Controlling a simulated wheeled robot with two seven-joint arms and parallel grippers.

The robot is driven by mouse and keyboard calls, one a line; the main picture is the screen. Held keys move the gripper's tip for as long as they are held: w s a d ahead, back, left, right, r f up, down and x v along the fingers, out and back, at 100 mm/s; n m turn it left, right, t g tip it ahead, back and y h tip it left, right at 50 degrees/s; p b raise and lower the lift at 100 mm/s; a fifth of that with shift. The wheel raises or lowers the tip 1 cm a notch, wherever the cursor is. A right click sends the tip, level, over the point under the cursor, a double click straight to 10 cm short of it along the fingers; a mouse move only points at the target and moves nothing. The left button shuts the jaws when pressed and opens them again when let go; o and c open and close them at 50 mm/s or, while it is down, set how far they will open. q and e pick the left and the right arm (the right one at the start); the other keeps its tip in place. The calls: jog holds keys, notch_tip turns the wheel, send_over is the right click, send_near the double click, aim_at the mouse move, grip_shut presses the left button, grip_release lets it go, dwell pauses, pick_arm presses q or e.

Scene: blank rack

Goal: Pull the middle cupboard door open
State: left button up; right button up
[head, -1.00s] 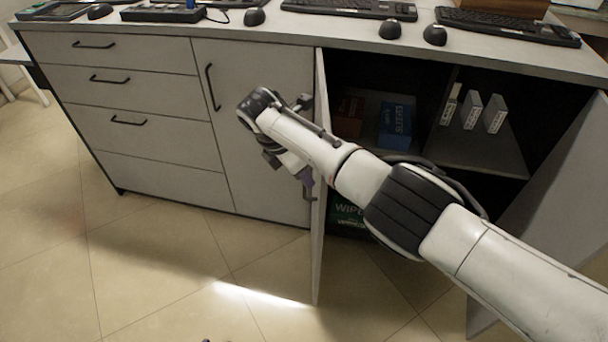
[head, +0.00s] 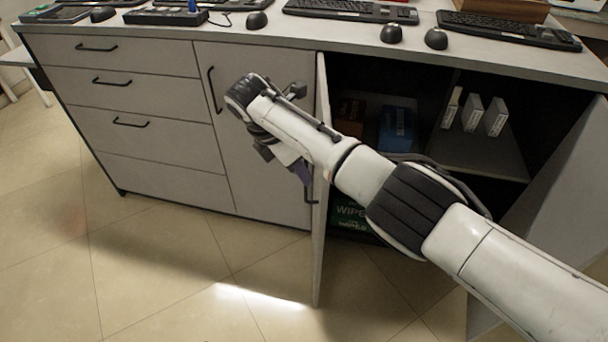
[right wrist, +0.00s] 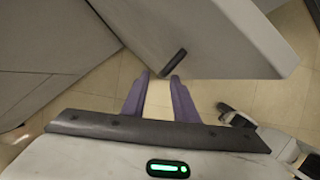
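The grey middle cupboard door (head: 320,225) stands swung out from the cabinet, seen nearly edge-on in the head view. Its dark bar handle (head: 311,192) is on the door's left-hand face. The handle also shows in the right wrist view (right wrist: 174,62). My right gripper (head: 303,178) is at the handle, on the left side of the door. In the right wrist view its purple fingers (right wrist: 160,77) are apart, with the handle just beyond the tips and its lower end between them; it is not clasped. My left gripper is not in view.
A closed door (head: 215,130) and several drawers (head: 130,85) are to the left. The right door (head: 560,180) also stands open. Inside are a blue box (head: 397,128), small white boxes (head: 472,112) and a green box (head: 350,212). Floor in front is clear.

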jog(key=v, duration=0.6)
jog(key=shift+f, duration=0.15)
jog(key=s+a+f+m+t+y+p, duration=0.1)
jog(key=s+f+m+y, duration=0.35)
jog(key=f, duration=0.65)
jog(key=s+a+f+m+t+y, duration=0.1)
jog(key=s+a+f+m+y, duration=0.15)
jog(key=s+f+m, duration=0.6)
jog(key=s+d+f+m+t+p, duration=0.2)
jog(key=s+d+m, duration=0.6)
jog(key=s+d, duration=0.9)
jog(key=shift+d+f+m+t+h, duration=0.4)
jog(key=shift+d+f+t, duration=0.3)
jog(key=shift+t, duration=0.5)
